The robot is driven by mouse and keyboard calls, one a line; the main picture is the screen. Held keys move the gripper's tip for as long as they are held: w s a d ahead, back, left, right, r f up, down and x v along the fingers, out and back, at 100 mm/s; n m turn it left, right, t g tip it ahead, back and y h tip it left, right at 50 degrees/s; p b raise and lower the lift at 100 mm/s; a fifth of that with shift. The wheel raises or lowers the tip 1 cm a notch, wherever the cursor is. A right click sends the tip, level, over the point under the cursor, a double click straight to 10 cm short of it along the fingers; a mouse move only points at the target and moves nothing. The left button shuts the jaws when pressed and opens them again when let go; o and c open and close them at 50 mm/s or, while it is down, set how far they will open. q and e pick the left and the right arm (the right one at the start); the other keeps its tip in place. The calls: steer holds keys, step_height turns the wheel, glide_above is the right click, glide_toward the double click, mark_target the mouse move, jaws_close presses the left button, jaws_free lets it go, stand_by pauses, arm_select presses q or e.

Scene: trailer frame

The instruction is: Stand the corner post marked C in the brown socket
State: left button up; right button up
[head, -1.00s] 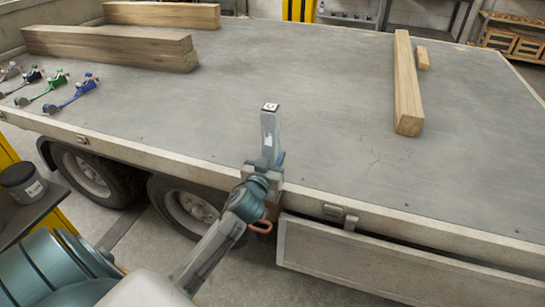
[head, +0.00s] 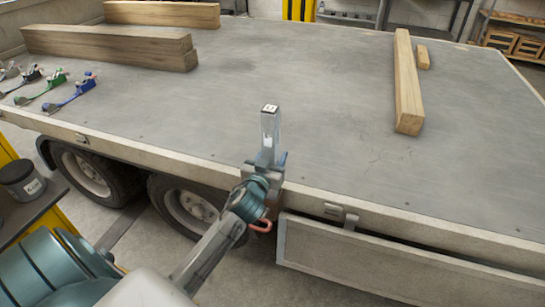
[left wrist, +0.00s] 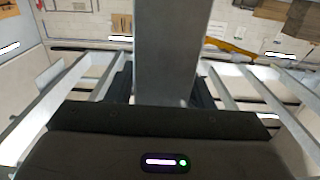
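A grey metal corner post (head: 269,132) stands about upright at the near edge of the trailer bed, with a white label on its top. The letter on the label is too small to read surely. My left gripper (head: 264,172) is shut on the post's lower part. In the left wrist view the post (left wrist: 168,50) runs up between the dark fingers. The socket under the post is hidden by my gripper and wrist, so I cannot tell whether the post's foot is in it. A reddish loop (head: 261,226) hangs just below the gripper. My right gripper is out of view.
The trailer bed (head: 300,100) is mostly clear. Timber beams (head: 110,46) lie at the back left, and a long beam (head: 407,85) and short block (head: 423,57) at right. Several ratchet straps (head: 70,92) lie at the left edge. A lowered side panel (head: 380,265) hangs at front right.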

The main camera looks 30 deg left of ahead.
arm_select(q)
steer(key=shift+o, duration=1.1)
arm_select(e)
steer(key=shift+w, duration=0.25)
arm_select(q)
steer(key=shift+f, duration=0.15)
steer(key=shift+s, duration=0.25)
steer(key=b+v, duration=0.2)
steer(key=v, duration=0.8)
steer(key=shift+s, duration=0.15)
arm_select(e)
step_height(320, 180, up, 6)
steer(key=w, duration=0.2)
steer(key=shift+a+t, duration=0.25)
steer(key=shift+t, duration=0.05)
